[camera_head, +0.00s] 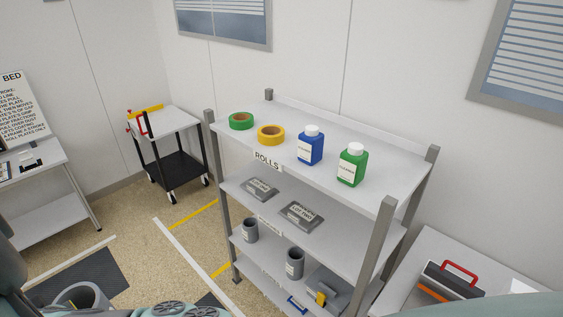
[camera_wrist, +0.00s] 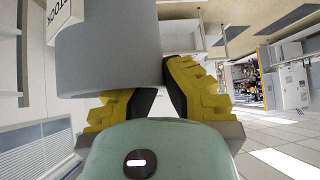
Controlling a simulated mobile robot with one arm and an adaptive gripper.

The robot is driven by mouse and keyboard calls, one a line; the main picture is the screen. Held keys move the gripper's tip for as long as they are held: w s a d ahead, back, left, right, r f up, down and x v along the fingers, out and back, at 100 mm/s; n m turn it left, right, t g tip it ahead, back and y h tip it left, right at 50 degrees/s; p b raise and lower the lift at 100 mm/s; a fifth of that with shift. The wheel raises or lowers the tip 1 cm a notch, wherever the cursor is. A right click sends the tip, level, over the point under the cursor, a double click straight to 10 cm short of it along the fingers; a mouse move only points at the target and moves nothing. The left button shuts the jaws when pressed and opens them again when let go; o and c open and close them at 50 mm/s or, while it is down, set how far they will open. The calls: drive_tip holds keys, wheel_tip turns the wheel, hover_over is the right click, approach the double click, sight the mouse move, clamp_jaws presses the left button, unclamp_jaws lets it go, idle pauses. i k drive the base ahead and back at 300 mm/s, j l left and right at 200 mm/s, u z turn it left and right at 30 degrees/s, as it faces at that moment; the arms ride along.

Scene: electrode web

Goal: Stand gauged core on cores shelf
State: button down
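A grey hollow core (camera_wrist: 110,50) with a white label fills the upper left of the wrist view. My gripper (camera_wrist: 163,88) has its yellow fingers closed against it; one fingertip is hidden behind the core. In the head view the core (camera_head: 92,293) shows its open top at the lower left, apart from the shelf unit, with my arm beside it. The cores shelf (camera_head: 268,258) is the lower shelf of the grey rack. A grey core (camera_head: 250,230) and another grey core (camera_head: 294,264) stand upright on it. The shelf's label is partly hidden.
The top shelf holds a green roll (camera_head: 241,121), a yellow roll (camera_head: 271,135), a blue bottle (camera_head: 311,146) and a green bottle (camera_head: 352,165). Two grey plates (camera_head: 300,214) lie on the middle shelf. A grey device (camera_head: 328,292) occupies the rack's lower right. A rack post (camera_head: 376,255) stands at the front right.

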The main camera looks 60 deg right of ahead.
sight(272, 255)
drive_tip(key=i+j+z, duration=0.1)
drive_tip(key=i+z, duration=0.3)
drive_tip(key=i+j+z, duration=0.4)
drive_tip(key=i, duration=0.2)
drive_tip(key=i+j+z, duration=0.85)
drive_tip(key=z, duration=0.2)
drive_tip(key=i+j+z, duration=0.15)
drive_tip(key=j+z, duration=0.15)
drive_tip(key=j, duration=0.2)
drive_tip(key=i+j+z, duration=0.1)
drive_tip(key=j+z, duration=0.55)
drive_tip(key=j, duration=0.15)
drive_tip(key=i, duration=0.05)
